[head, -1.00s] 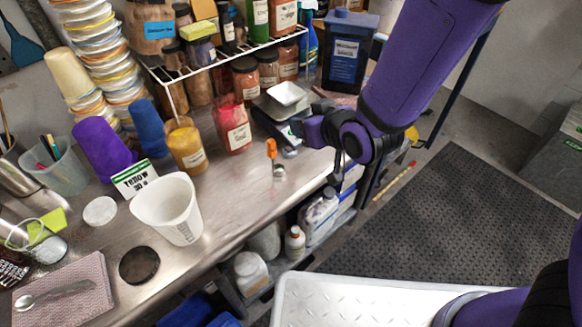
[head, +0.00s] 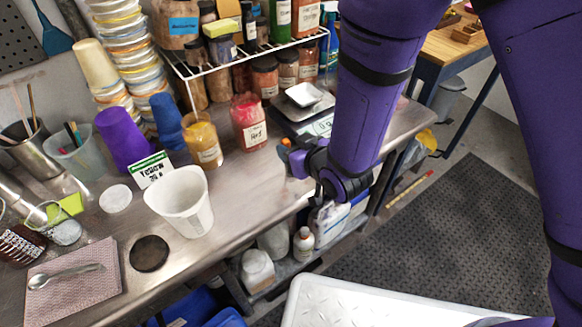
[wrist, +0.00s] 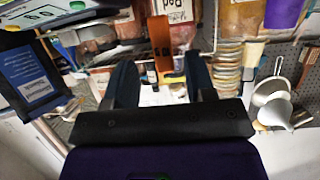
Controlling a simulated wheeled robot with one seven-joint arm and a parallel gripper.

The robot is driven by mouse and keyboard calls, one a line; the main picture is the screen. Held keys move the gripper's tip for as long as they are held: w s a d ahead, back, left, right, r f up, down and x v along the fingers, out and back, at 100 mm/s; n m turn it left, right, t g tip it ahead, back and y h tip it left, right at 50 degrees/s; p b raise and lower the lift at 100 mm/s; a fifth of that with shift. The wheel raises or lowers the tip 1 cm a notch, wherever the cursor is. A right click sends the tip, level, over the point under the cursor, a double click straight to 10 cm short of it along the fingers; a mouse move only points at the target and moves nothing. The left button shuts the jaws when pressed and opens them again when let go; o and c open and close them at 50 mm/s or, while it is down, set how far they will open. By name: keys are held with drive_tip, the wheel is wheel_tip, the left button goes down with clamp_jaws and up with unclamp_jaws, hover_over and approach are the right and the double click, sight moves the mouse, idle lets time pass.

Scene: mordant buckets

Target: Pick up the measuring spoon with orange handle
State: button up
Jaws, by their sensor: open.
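The measuring spoon's orange handle (head: 284,141) shows at the left end of my gripper (head: 288,157) in the head view, above the steel bench; the spoon's lower part is hidden behind the gripper. In the wrist view the orange handle (wrist: 160,42) stands upright ahead, lined up with the gap between the two dark fingers of my gripper (wrist: 160,75). The fingers are apart, one to each side of the handle. I cannot tell whether either finger touches it.
A scale (head: 312,113) with a white tray and a red-powder jar (head: 249,122) stand just behind the gripper. Bare bench (head: 240,195) lies in front.

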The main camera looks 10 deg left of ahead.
drive_tip(key=x, duration=0.5)
drive_tip(key=shift+s+a, duration=0.1)
drive_tip(key=shift+s, duration=0.1)
clamp_jaws()
